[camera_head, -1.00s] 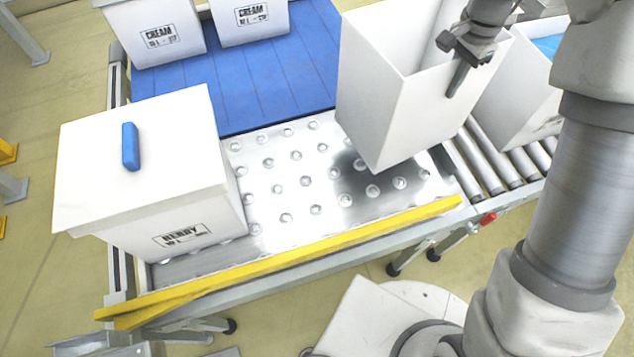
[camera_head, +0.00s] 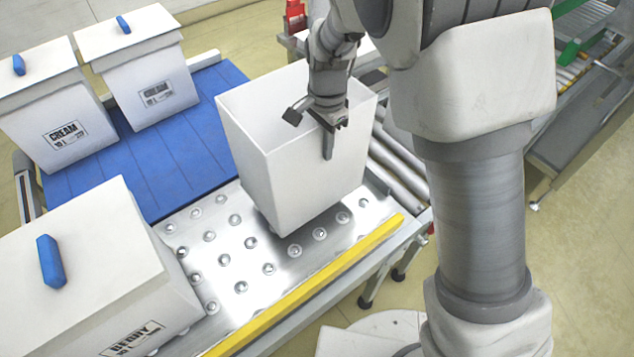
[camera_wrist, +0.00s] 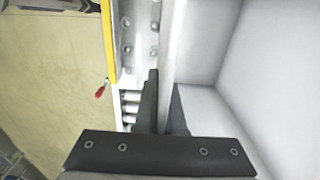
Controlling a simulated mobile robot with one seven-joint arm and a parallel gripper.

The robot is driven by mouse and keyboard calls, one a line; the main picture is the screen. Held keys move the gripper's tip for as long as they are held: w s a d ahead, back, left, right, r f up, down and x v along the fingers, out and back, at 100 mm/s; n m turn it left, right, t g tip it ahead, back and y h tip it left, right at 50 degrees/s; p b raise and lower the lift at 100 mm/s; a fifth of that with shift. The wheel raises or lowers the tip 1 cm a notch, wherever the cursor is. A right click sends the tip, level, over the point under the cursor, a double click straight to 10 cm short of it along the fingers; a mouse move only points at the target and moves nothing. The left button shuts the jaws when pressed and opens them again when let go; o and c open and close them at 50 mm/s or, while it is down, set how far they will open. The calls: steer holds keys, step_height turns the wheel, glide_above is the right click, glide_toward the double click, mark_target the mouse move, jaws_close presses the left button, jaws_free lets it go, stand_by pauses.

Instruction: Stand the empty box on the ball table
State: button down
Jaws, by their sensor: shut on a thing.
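The empty box (camera_head: 312,180) is white, open at the top and plain on the sides that show. My gripper (camera_head: 329,140) is shut on its near right wall at the rim. In the wrist view my gripper (camera_wrist: 163,115) has a finger on each side of the wall, and the box's inside (camera_wrist: 235,60) looks bare. The box hangs nearly upright over the right part of the ball table (camera_head: 228,262), a shiny metal plate with ball rollers. Its bottom is close to the balls; I cannot tell whether it touches them.
A lidded BERRY box (camera_head: 110,270) stands on the ball table's left end. Two lidded CREAM boxes (camera_head: 60,115) (camera_head: 150,85) stand on the blue belt (camera_head: 130,160) behind. A yellow rail (camera_head: 310,285) edges the front. Rollers (camera_head: 395,160) adjoin on the right.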

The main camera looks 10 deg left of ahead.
steer(key=s+f, duration=0.4)
steer(key=f, duration=0.2)
steer(key=shift+s+a+f, duration=0.25)
steer(key=shift+s+f, duration=0.05)
steer(key=shift+f, duration=0.2)
steer(key=shift+f, duration=0.15)
steer(key=c, duration=1)
jaws_free()
